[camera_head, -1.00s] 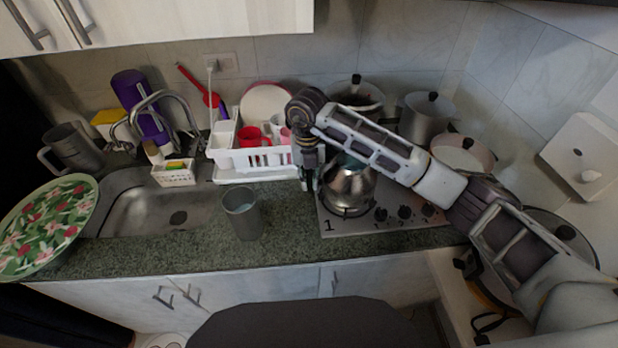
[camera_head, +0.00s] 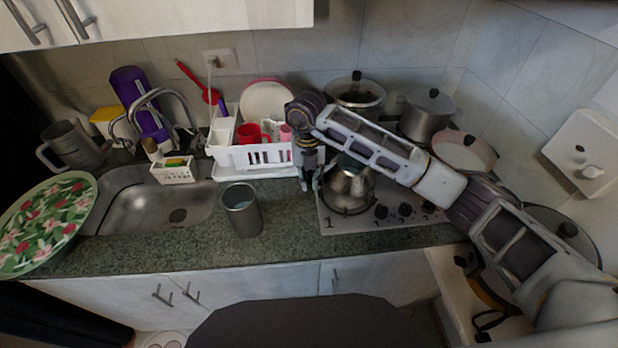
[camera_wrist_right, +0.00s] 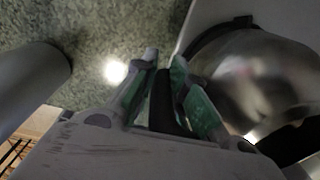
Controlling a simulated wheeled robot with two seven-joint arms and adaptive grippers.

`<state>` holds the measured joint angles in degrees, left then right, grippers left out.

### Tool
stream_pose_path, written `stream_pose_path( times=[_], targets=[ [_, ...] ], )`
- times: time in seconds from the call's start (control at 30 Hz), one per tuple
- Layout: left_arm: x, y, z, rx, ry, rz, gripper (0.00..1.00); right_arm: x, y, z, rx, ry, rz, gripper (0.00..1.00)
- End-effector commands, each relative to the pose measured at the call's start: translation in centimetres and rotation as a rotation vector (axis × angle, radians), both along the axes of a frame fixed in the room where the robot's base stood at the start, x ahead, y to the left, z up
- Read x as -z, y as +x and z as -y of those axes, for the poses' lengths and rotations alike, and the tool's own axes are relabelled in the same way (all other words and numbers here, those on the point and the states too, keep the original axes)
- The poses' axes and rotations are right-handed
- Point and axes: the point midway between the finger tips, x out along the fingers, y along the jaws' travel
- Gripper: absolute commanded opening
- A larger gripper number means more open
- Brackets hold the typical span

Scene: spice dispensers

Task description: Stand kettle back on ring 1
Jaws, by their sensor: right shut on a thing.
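The steel kettle (camera_head: 350,181) is at the front-left ring (camera_head: 347,208) of the stove, beside the printed 1. My right forearm hides its top. More of the ring shows in front of the kettle; whether its base touches the ring I cannot tell. My right gripper (camera_head: 310,182) is at the kettle's left side. In the right wrist view my gripper (camera_wrist_right: 165,75) has its green-padded fingers shut on the black kettle handle (camera_wrist_right: 164,105), with the shiny kettle body (camera_wrist_right: 255,75) to the right. My left gripper is not in view.
A grey cup (camera_head: 242,212) stands on the counter left of the stove. A white dish rack (camera_head: 250,157) is close behind-left of my gripper. Pots (camera_head: 427,115) stand at the back of the stove, and a pan (camera_head: 463,150) at the right.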

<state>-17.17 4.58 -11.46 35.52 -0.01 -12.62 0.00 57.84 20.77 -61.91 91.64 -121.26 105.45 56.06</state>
Motion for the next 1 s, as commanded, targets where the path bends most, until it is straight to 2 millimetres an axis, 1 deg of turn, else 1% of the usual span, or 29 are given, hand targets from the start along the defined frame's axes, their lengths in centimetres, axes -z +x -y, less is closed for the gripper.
stream_pose_path(
  times=[0.13,0.17,0.3,0.73,1.0],
  targets=[
    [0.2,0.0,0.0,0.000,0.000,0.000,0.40,0.2,0.1,0.0,0.000,0.000,0.002,0.00],
    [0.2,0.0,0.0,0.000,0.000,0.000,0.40,0.2,0.0,0.0,0.000,0.000,0.000,0.16],
    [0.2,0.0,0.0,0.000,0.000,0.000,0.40,0.2,0.0,0.0,0.000,0.000,0.000,0.34],
    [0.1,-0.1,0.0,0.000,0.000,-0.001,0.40,0.1,0.0,0.0,0.000,0.000,0.000,0.35],
    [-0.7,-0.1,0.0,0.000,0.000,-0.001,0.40,-0.8,0.0,0.0,0.000,0.001,0.000,0.35]
  ],
)
